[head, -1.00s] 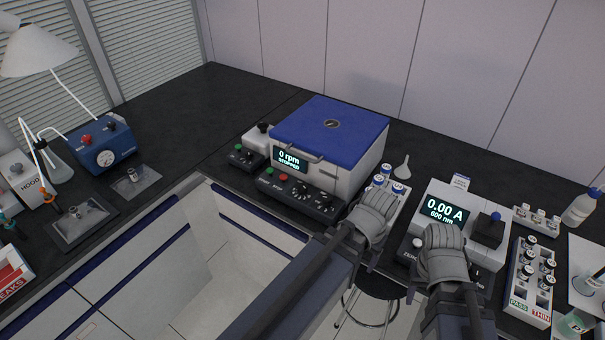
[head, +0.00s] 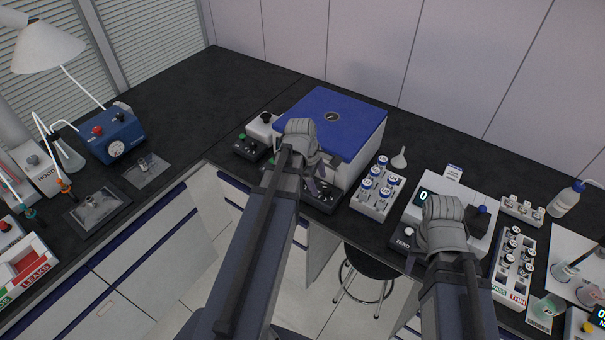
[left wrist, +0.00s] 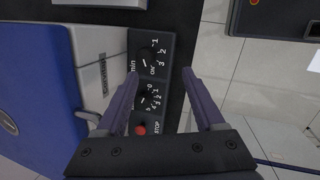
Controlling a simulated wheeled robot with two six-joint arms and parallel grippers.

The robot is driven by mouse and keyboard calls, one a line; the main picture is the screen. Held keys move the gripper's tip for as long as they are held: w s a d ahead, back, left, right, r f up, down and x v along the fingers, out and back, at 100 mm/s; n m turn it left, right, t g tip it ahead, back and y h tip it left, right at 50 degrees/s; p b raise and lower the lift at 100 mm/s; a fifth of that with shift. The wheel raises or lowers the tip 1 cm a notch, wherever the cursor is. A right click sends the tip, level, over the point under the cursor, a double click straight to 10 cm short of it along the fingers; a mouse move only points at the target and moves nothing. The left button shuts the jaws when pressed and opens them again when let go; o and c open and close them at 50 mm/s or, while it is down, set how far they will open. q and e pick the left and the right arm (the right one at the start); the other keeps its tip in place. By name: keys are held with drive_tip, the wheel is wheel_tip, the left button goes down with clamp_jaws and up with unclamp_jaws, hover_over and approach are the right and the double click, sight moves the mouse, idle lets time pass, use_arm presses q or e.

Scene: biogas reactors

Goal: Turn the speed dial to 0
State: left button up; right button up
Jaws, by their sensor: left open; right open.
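The centrifuge (head: 335,115) has a blue lid and a black control panel (head: 322,200) at its front, largely behind my left gripper (head: 316,178) in the head view. In the left wrist view the panel shows an upper black dial (left wrist: 148,56) marked up to 3, a lower black dial (left wrist: 144,98) with a numbered scale, and a red STOP button (left wrist: 140,129). I cannot tell which dial is speed. My open left gripper (left wrist: 160,75) has one finger over the panel beside the lower dial and one past its edge, over the floor. My right gripper (head: 442,235) is open before the photometer.
A vial rack (head: 376,196) stands right of the centrifuge, with a funnel (head: 399,160) behind. The white photometer (head: 472,190) is further right. A small control box (head: 250,149) stands left of the centrifuge. A stool (head: 370,265) is below the bench edge.

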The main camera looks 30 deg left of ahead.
use_arm(q)
drive_tip(key=w+a+n+t, duration=0.1)
drive_tip(key=w+a+n, duration=0.1)
drive_tip(key=a+n, duration=0.7)
drive_tip(key=r+n, duration=0.1)
drive_tip(key=n, duration=0.2)
drive_tip(key=shift+t, duration=0.3)
drive_tip(key=shift+a+f, duration=0.1)
drive_tip(key=shift+f, duration=0.05)
drive_tip(key=b+x, duration=0.7)
drive_tip(key=shift+w+f, duration=0.15)
drive_tip(key=shift+f, duration=0.15)
drive_tip(key=shift+r, duration=0.1)
clamp_jaws()
